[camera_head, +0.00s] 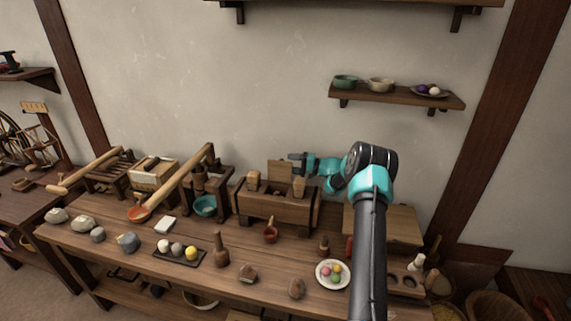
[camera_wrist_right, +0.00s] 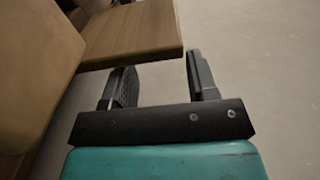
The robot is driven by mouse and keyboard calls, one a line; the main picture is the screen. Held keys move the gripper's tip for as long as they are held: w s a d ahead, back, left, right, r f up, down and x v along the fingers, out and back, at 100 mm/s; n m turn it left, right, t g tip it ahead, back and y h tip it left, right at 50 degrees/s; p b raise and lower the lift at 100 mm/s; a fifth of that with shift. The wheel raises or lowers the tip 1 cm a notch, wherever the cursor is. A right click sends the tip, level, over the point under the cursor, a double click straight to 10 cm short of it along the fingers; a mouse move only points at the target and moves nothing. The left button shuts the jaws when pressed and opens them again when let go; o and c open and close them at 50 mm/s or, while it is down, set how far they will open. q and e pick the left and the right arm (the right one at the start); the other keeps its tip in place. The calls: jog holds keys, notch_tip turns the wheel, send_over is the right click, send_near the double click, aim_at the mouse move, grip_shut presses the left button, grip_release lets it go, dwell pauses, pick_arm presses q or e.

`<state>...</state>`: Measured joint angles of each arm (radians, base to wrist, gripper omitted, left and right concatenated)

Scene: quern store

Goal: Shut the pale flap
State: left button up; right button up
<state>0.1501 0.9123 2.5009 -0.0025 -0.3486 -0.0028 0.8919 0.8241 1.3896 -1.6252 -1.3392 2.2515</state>
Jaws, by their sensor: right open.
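The pale flap (camera_head: 280,171) stands upright at the back of a brown wooden box (camera_head: 272,207) in the middle of the table, so it is open. My right gripper (camera_head: 294,160) is open, beside the flap's right upper edge in the head view. In the right wrist view, a pale wooden board (camera_wrist_right: 135,35), which looks like the flap, lies just ahead of the open fingers (camera_wrist_right: 160,65). Nothing is between the fingers. I cannot tell whether one touches the board. My left gripper is not in view.
Two wooden blocks (camera_head: 254,179) (camera_head: 298,185) stand up from the box, left and right of the flap. A lever press (camera_head: 209,180) with a teal bowl (camera_head: 205,206) is to the left. A plate (camera_head: 332,274) with coloured balls is at the front. A wall shelf (camera_head: 400,95) hangs above.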

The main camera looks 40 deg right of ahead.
aim_at(286, 163)
jog(key=shift+x, duration=1.6)
grip_shut()
